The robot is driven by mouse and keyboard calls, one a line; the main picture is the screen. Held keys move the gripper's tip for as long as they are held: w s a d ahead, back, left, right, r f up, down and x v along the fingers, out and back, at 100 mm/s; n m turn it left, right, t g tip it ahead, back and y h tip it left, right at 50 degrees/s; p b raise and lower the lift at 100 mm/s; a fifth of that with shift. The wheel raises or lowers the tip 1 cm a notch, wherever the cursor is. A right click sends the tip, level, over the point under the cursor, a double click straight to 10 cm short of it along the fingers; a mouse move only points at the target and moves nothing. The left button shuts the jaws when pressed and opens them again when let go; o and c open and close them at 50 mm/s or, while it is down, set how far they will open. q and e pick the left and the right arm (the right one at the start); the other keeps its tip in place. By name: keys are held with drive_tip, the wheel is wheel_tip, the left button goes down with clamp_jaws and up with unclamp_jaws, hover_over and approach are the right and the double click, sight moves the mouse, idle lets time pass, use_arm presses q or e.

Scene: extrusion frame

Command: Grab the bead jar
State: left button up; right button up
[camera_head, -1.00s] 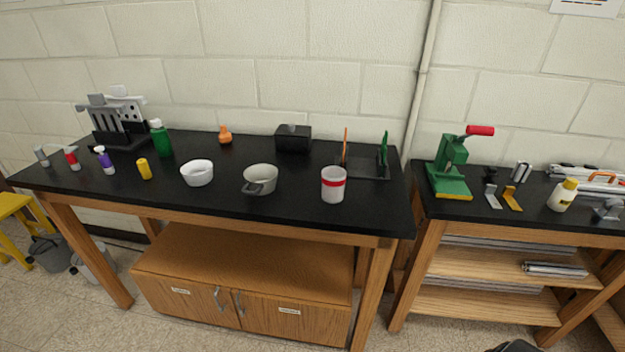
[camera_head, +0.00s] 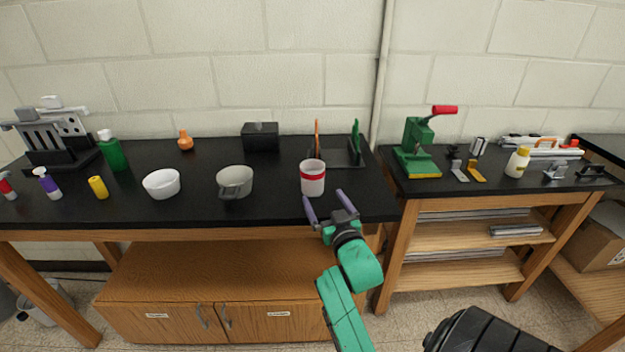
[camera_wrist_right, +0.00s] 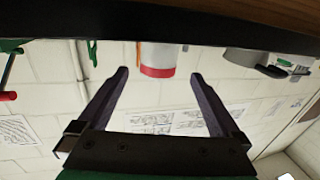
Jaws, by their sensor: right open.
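The bead jar looks to be the white jar with a red band (camera_head: 312,178), standing upright near the front right of the black table; no label shows. My right gripper (camera_head: 324,203) is open and empty just in front of the jar, at the table's front edge, with a gap between its fingers. In the right wrist view the jar (camera_wrist_right: 157,58) appears upside down, beyond and between the two spread fingertips (camera_wrist_right: 160,75), not touching them. My left gripper is not in view.
A grey pot (camera_head: 235,182) and a white bowl (camera_head: 161,183) stand left of the jar. A dark rack with an orange and a green upright (camera_head: 338,152) stands behind it. A green press (camera_head: 417,148) is on the side bench. The front right table corner is clear.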

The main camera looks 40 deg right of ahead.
sight(316, 185)
drive_tip(key=p+x, duration=0.1)
drive_tip(key=x, duration=0.8)
drive_tip(key=shift+d+f, duration=0.1)
drive_tip(key=shift+w+d+f, duration=0.15)
drive_tip(key=shift+w, duration=0.15)
drive_tip(key=shift+s, duration=0.1)
drive_tip(key=c, duration=1.3)
